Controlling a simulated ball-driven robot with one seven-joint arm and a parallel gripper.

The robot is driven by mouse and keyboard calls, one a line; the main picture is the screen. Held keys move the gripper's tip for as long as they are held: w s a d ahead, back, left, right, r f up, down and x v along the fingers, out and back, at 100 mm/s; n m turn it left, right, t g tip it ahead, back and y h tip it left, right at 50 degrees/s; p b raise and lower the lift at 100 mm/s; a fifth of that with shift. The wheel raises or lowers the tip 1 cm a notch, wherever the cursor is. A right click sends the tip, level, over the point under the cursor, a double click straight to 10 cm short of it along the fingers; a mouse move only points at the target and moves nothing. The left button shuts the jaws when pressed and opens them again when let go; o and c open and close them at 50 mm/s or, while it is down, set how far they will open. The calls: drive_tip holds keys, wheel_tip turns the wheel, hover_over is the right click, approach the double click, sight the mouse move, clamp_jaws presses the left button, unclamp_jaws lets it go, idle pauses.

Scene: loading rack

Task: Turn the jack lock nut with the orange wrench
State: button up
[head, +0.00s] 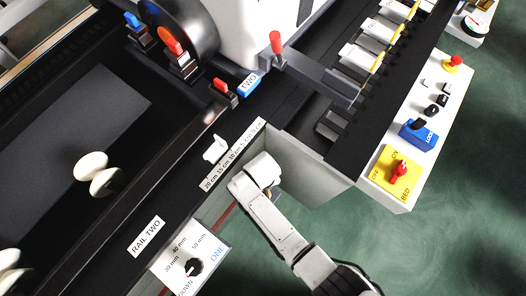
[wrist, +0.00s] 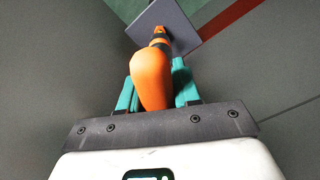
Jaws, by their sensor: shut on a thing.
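The orange wrench (wrist: 152,80) is in the wrist view, its thick handle between the teal fingers of my gripper (wrist: 156,88). My gripper is shut on it. The wrench's far end narrows to a dark part (wrist: 159,34) in front of a grey square plate (wrist: 178,22). I cannot tell the lock nut apart there, nor whether the wrench is seated on it. In the head view my arm reaches down beside the machine's front edge; the gripper, wrench and jack are hidden there.
Grey-green floor (wrist: 205,12) with a red stripe (wrist: 228,28) lies beyond the plate. In the head view, the machine's front rail (head: 180,205), a dial panel (head: 188,264) and a control panel (head: 402,160) flank my arm. Open floor (head: 400,250) lies at lower right.

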drive_tip(key=n, duration=0.8)
drive_tip(key=shift+n+p, duration=0.4)
wheel_tip(320, 180, down, 6)
drive_tip(key=b, duration=0.5)
drive_tip(key=shift+r, duration=0.15)
drive_tip(key=shift+f+b, duration=0.5)
drive_tip(key=shift+f, duration=0.1)
drive_tip(key=shift+r, duration=0.1)
